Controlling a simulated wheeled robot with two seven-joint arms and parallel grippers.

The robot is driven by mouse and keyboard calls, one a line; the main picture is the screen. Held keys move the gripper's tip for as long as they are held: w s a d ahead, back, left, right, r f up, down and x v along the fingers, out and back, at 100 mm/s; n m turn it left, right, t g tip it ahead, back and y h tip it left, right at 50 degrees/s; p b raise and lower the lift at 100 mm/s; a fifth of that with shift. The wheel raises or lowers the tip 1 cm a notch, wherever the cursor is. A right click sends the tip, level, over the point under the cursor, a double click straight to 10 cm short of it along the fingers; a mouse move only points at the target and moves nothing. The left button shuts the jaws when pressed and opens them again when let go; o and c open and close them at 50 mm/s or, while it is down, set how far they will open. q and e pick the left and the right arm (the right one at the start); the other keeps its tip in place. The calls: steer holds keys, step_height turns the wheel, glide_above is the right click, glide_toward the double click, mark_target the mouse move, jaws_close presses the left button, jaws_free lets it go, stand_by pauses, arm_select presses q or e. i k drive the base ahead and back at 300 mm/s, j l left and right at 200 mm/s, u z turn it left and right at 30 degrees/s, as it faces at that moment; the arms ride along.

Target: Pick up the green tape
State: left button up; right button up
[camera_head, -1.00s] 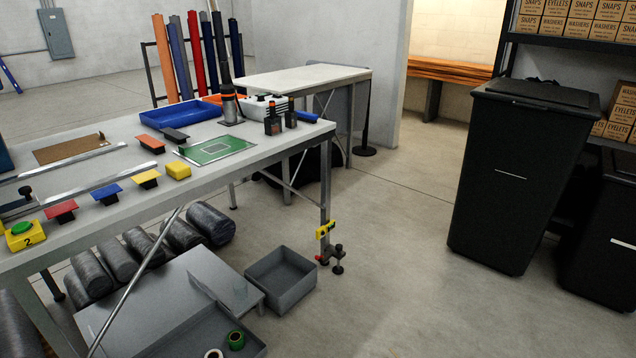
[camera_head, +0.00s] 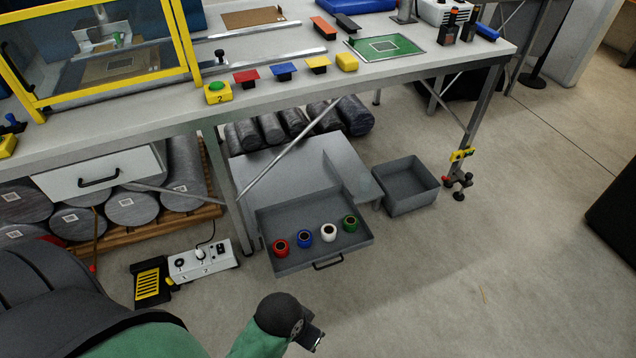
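The green tape (camera_head: 350,223) is a small roll standing at the right end of a row of rolls in an open grey drawer (camera_head: 358,240). The drawer is under the workbench and has a black handle at its front. The white tape (camera_head: 329,232) is just left of the green one, then the blue tape (camera_head: 304,236) and the red tape (camera_head: 280,247). Part of my arm, green and black, shows at the bottom edge, well in front of the drawer and apart from it.
A grey open bin (camera_head: 408,187) stands on the floor right of the drawer. A white control box (camera_head: 200,262) and a yellow-black pedal (camera_head: 152,285) lie to the left. The workbench (camera_head: 420,70) overhangs the drawer's back. The floor in front and right is clear.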

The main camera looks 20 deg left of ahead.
mark_target(351, 221)
steer(key=j+u, duration=0.25)
steer(key=k+j+u, duration=0.2)
steer(key=i+l+u, duration=0.15)
steer(key=l, duration=0.25)
steer(key=i+l+u, duration=0.2)
steer(key=l, duration=0.25)
steer(key=i+l+u, duration=0.15)
steer(key=l, duration=0.35)
steer(key=i+l+u, duration=0.2)
steer(key=l, duration=0.3)
steer(key=i+l+u, duration=0.15)
steer(key=l, duration=0.35)
steer(key=l+u, duration=0.15)
steer(key=l, duration=0.35)
steer(key=i, duration=0.05)
